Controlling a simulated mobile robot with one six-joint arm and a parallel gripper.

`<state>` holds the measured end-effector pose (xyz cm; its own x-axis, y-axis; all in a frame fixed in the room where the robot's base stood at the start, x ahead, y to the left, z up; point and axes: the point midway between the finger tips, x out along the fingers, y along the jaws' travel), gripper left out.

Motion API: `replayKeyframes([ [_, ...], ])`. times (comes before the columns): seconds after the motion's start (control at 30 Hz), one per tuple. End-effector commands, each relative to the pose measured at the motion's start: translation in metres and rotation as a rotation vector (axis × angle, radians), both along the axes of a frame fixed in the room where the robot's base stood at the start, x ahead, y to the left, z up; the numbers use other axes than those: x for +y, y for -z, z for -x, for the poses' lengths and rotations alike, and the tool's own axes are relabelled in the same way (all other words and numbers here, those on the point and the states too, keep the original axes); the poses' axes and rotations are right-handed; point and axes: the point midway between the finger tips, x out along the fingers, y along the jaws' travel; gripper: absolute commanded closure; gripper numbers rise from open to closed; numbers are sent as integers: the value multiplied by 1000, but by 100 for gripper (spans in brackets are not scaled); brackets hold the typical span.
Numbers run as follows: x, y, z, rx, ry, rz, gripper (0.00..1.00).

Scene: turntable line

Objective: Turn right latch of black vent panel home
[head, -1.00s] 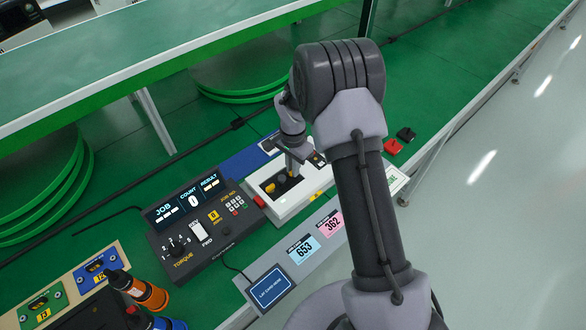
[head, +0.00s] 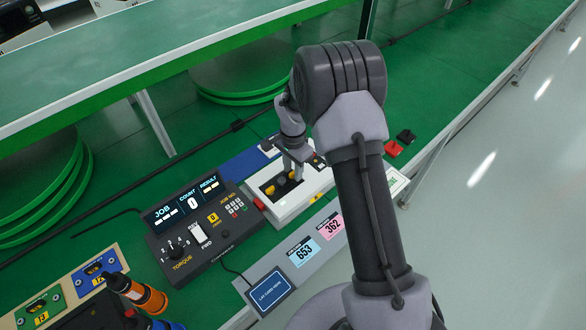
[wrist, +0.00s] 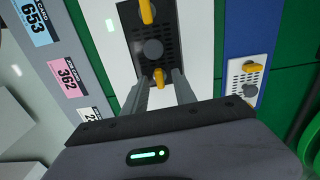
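The black vent panel (wrist: 170,50) lies in a white housing, with a grey round knob in its middle and a yellow latch at each end. The near latch (wrist: 158,77), which looks like the right one in the head view, sits between my gripper's fingers (wrist: 160,84). The fingers are apart, one on each side of it; contact cannot be told. The other latch (wrist: 147,12) is at the top of the wrist view and also shows in the head view (head: 269,190). In the head view my gripper (head: 293,174) points down over the panel's right end.
A torque controller (head: 200,220) stands left of the housing. Cards (head: 304,251) lie in front. A white panel with yellow latches (wrist: 246,76) lies on a blue tray (wrist: 255,35) beside the housing. Red (head: 393,148) and black (head: 406,135) blocks lie to the right.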

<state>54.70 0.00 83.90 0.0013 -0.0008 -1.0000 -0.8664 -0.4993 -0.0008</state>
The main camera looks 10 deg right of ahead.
Motion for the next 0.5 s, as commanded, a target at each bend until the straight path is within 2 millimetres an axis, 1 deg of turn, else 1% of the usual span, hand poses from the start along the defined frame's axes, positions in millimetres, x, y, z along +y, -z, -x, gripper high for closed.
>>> replayKeyframes([
  [0.17, 0, 0, 0, 1, 0, 0, 67],
  [0.27, 0, -9, 0, 0, 0, 0, 67],
  [0.37, 0, -35, 0, -2, -1, 0, 67],
  [0.5, 0, -85, -1, -3, 1, -1, 67],
])
